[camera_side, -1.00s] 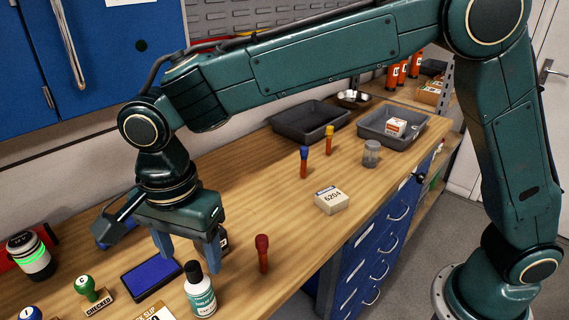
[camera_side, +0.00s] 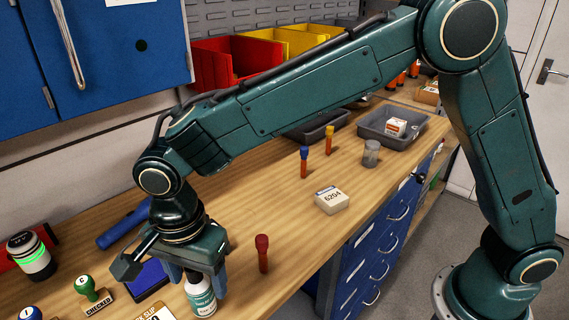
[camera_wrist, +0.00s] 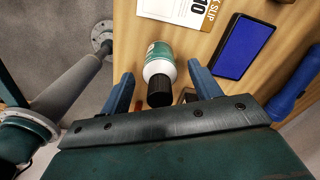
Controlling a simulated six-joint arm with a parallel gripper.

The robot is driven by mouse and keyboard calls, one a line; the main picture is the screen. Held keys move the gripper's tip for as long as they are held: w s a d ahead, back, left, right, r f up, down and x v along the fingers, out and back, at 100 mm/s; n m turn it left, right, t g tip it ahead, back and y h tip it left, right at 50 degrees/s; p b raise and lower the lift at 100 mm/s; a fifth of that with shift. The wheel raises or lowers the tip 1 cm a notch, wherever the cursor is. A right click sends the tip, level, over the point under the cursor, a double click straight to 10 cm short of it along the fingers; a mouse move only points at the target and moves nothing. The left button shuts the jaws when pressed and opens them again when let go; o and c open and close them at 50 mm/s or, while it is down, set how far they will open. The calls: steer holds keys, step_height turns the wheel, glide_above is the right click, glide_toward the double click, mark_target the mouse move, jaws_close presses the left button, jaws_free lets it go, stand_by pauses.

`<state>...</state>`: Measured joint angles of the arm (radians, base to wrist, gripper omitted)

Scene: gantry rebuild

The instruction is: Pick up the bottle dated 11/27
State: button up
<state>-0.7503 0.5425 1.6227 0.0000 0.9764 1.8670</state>
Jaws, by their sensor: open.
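A white bottle with a teal label and black cap (camera_side: 201,297) stands upright near the front of the bench. It also shows in the wrist view (camera_wrist: 160,62), with its black cap towards me. No date is legible on it. My gripper (camera_side: 196,282) points down over this bottle, with its blue fingers apart on either side of it. In the wrist view my gripper (camera_wrist: 161,90) is open, with the cap between the fingertips. I cannot tell whether either finger touches the bottle.
A red-capped tube (camera_side: 262,253) stands to the right of my gripper. A blue ink pad (camera_wrist: 243,46) and a card (camera_wrist: 180,10) lie close by. The bench around the 6204 box (camera_side: 331,200) is mostly clear.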

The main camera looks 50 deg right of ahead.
stand_by(0.4)
steer(key=c, duration=1.1)
steer(key=shift+r, duration=0.1)
step_height(320, 180, up, 20)
steer(key=shift+f, duration=0.1)
stand_by(0.4)
